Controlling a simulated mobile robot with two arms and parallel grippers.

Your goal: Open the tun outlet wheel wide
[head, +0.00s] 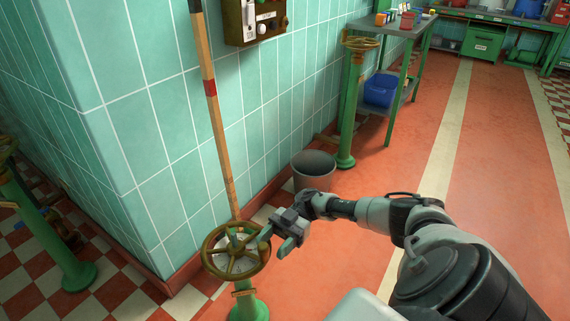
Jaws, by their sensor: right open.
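Other handwheels stand on green pedestals: one (360,43) farther back by the wall, and one at the left edge. My left gripper is not in view.
A wooden pole (213,120) with a red band rises behind the near wheel by the tiled wall. A grey bin (314,172) stands beyond my right gripper. A control box (256,18) hangs on the wall. A green bench (402,30) stands behind. The red floor right is clear.

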